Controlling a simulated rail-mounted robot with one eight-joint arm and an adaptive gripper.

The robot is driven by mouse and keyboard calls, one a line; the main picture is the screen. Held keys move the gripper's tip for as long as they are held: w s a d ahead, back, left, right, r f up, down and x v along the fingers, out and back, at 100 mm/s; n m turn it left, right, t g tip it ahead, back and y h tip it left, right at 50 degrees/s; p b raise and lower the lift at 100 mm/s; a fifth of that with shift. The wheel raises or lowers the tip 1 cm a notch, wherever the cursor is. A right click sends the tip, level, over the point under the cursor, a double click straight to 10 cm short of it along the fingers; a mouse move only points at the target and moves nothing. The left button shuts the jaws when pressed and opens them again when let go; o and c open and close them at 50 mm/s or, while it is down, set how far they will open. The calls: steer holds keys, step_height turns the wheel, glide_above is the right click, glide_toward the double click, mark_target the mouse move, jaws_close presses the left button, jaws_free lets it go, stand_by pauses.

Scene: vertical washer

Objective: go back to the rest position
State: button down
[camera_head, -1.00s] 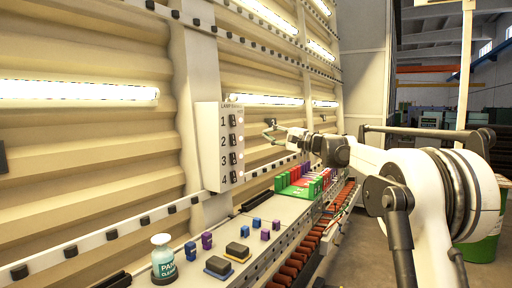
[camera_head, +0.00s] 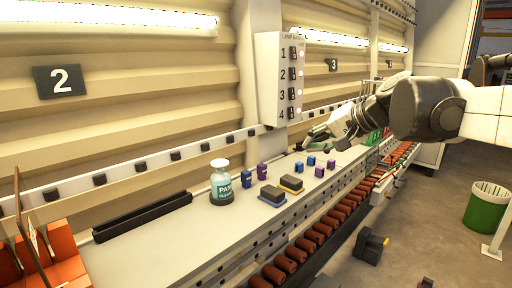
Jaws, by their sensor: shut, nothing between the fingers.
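My arm reaches in from the right edge. My gripper (camera_head: 316,142) points left, in front of the wall and past the far end of the small blocks, below and right of the lamp panel (camera_head: 282,80). It is shut with nothing between the fingers. The fingertips are small and partly blend with the things behind them. My arm hides much of the green and red rack (camera_head: 374,139) on the far part of the ledge.
The ledge (camera_head: 150,247) carries a cleaner bottle (camera_head: 222,188), blue and purple blocks (camera_head: 262,170), and two sponge-like blocks (camera_head: 272,194). Brown rollers (camera_head: 300,252) run along its front. A green bin (camera_head: 485,208) stands on the right floor. Orange parts (camera_head: 55,262) fill the lower left corner.

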steer(key=s+d+f+n+h+b, duration=0.1)
steer(key=s+d+f+n+h, duration=0.1)
steer(key=s+f, duration=1)
steer(key=s+d+f+n+h+b, duration=0.2)
steer(key=s+d+f+h, duration=0.2)
steer(key=s+f, duration=0.8)
steer(key=s+h, duration=0.1)
steer(key=s, duration=0.2)
steer(key=shift+f+g+b, duration=0.3)
steer(key=shift+g, duration=0.1)
